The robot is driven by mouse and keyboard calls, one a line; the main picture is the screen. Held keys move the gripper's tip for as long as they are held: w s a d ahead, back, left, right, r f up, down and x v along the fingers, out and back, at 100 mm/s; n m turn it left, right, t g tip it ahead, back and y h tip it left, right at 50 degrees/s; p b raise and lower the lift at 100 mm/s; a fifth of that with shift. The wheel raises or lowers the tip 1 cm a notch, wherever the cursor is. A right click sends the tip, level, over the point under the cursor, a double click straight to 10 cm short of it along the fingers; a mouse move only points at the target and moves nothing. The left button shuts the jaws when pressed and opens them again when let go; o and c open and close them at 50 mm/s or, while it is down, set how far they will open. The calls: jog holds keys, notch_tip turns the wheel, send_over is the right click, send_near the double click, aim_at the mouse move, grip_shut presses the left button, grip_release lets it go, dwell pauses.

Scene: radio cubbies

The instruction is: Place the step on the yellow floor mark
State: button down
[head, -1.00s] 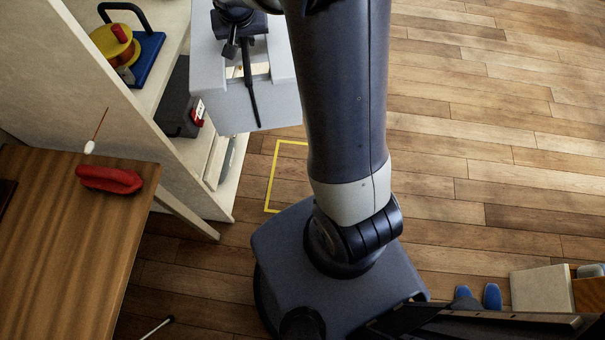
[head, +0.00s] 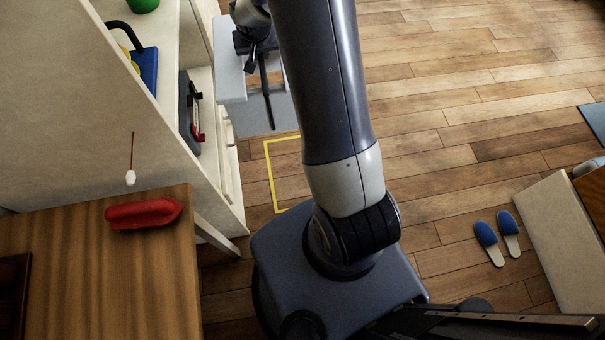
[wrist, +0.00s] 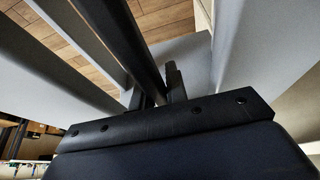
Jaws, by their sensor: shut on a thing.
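The step is a light grey block (head: 233,88) at the upper middle of the head view, beside the shelf. My gripper (head: 266,88) is shut on the step, at its top. In the wrist view my gripper (wrist: 160,92) has its dark fingers close together among the step's grey panels (wrist: 190,55). The yellow floor mark (head: 270,180) is a thin outline on the wood floor, just nearer than the step. Its right part is hidden behind my arm. The step appears held above the floor beyond the mark; its exact height cannot be told.
The open shelf (head: 232,190) stands close on the left, holding a dark case (head: 187,115) and a blue item (head: 146,72). A wooden table (head: 100,265) with a red object (head: 143,213) is at lower left. Blue slippers (head: 487,234) lie at right.

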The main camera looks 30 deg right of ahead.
jog(key=s+d+f+b, duration=0.1)
jog(key=d+f+b, duration=0.2)
jog(key=f+b, duration=0.6)
jog(key=d+f+b, duration=0.4)
jog(key=f+b, duration=0.6)
jog(key=f, duration=2)
jog(key=s+d+f+b, duration=0.1)
jog(key=d+f+b, duration=0.3)
jog(key=f+b, duration=0.6)
jog(key=shift+s+f, duration=0.35)
jog(key=shift+f, duration=4.8)
jog(key=shift+f+b, duration=0.15)
jog(key=shift+b, duration=0.15)
jog(key=c, duration=1.4)
grip_release()
jog(key=shift+s, duration=0.1)
